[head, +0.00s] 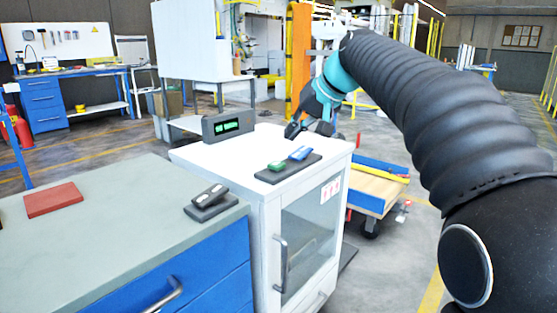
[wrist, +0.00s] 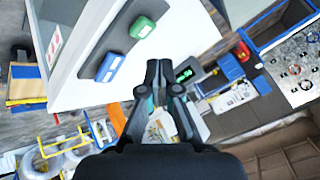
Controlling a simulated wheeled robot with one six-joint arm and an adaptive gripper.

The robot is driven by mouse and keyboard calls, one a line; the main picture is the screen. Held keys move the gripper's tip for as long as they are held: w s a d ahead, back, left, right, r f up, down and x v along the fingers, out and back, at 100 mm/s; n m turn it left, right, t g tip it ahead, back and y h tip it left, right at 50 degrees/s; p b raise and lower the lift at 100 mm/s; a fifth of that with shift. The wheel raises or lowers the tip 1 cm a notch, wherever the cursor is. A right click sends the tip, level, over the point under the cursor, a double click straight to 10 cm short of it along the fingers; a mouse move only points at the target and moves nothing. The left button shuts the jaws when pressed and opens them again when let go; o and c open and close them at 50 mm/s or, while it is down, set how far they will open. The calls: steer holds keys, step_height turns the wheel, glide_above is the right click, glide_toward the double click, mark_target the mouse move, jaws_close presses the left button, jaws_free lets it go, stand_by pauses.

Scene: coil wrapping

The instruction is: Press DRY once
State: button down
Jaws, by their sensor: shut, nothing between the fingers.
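A dark button panel (head: 289,168) lies on top of a white cabinet (head: 200,155). It carries a green button (head: 277,165) and a blue button (head: 300,153). In the wrist view the green button (wrist: 142,28) is at the upper middle and the blue button (wrist: 109,67) is lower left of it. No lettering on either can be read, so I cannot tell which is DRY. My gripper (head: 293,131) is shut and empty, behind the panel in the head view, apart from both buttons. In the wrist view its fingertips (wrist: 166,68) are right of the blue button.
A grey display box (head: 228,125) with green characters stands on the cabinet's left side. A counter (head: 110,200) at left holds a red slab (head: 53,199) and a dark device (head: 211,202). A wooden cart (head: 375,188) stands behind the cabinet. The cabinet's top is otherwise clear.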

step_height(320, 180, up, 2)
steer(key=n+y, duration=0.1)
glide_above(279, 164)
steer(key=shift+w+r, duration=0.1)
steer(key=shift+r, duration=0.05)
steer(key=shift+f+b, duration=2.2)
steer(key=shift+f, duration=2.2)
steer(key=shift+f, duration=0.4)
steer(key=shift+f+b, duration=0.65)
steer(key=shift+r, duration=0.1)
steer(key=shift+r+p, duration=0.95)
steer(key=shift+p, duration=0.05)
